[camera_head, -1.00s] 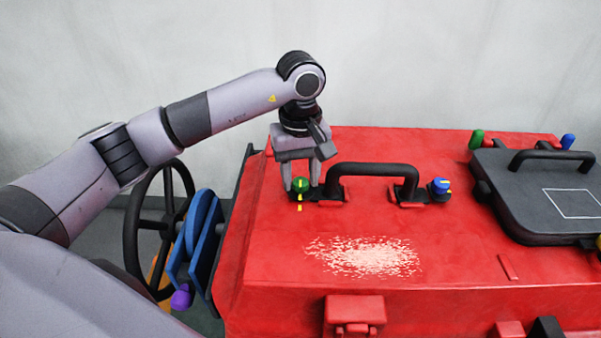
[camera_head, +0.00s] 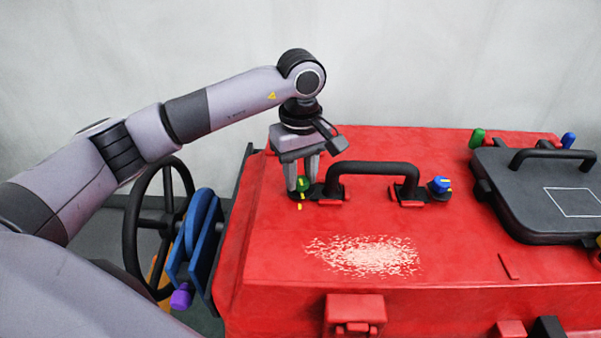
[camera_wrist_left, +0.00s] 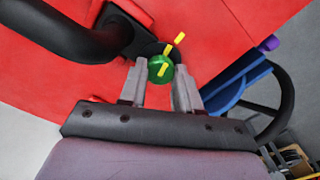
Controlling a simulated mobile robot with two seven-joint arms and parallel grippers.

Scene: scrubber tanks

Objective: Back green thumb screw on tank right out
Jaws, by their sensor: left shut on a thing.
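The green thumb screw (camera_head: 304,184) stands on a black mount at the left end of the black handle (camera_head: 372,169) on the red tank (camera_head: 270,245). A yellow mark shows on it. My left gripper (camera_head: 303,183) points down from above with its fingers on either side of the green screw, shut on it. In the left wrist view the green screw (camera_wrist_left: 160,69) shows between the tips of my left gripper (camera_wrist_left: 160,75), its yellow bar tilted. The screw's base is partly hidden by the fingers. My right gripper is not in view.
A blue thumb screw (camera_head: 440,187) sits at the handle's right end. A dark lid (camera_head: 540,225) with its own handle is at the right. A black handwheel (camera_head: 135,230), a blue bracket (camera_head: 200,235) and a purple knob (camera_head: 181,297) are at the tank's left side.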

